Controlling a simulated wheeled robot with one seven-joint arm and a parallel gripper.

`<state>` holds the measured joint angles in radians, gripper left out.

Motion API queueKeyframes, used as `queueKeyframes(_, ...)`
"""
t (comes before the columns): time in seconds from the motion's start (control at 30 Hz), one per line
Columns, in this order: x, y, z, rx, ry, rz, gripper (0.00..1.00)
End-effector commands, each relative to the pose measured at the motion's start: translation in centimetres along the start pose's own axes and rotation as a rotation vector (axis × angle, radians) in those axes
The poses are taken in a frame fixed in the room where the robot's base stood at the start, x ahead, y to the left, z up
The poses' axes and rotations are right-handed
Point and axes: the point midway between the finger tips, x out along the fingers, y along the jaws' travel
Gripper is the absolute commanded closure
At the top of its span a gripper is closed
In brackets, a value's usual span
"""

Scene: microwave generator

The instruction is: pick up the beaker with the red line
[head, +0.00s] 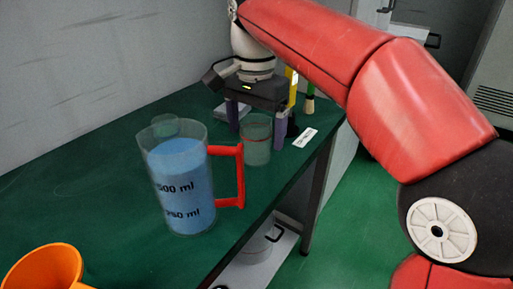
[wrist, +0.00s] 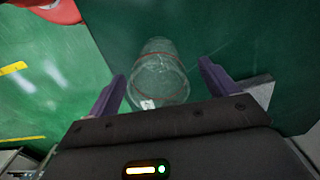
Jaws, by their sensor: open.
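The clear beaker with the red line (head: 257,148) stands upright on the dark green table near its right edge. It also shows in the wrist view (wrist: 160,78), seen from above, with its red line around the glass. My gripper (head: 256,130) is open, with its purple fingers pointing down over the beaker. In the wrist view my gripper (wrist: 162,70) has one finger on each side of the beaker, with a visible gap on both sides. The fingers look apart from the glass; their exact height relative to it is hard to tell.
A large jug of blue liquid with a red handle (head: 180,195) stands in front left of the beaker. A small clear vessel (head: 165,127) is behind the jug. An orange cup (head: 45,268) is at the near left. A white label (head: 305,138) lies by the table edge.

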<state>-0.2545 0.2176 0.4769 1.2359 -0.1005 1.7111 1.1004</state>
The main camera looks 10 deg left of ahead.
Motion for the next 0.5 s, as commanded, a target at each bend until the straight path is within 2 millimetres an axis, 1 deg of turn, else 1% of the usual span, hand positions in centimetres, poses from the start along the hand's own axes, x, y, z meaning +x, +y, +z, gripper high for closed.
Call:
queueKeyframes(0.03, 1.2, 0.3, 0.0, 0.002, 0.000, 0.003, 0.15)
queueKeyframes(0.1, 2.0, 0.2, 0.0, 0.001, -0.001, 0.002, 0.15)
queueKeyframes(0.2, 2.6, 0.2, 0.0, 0.000, 0.000, 0.000, 0.15)
queueKeyframes(0.43, 2.7, 0.2, 0.0, 0.000, 0.000, -0.001, 0.15)
queueKeyframes(0.47, 2.7, 0.2, 0.0, 0.000, 0.000, -0.001, 0.16)
queueKeyframes(0.5, 2.7, 0.2, 0.0, 0.000, 0.000, -0.001, 0.21)
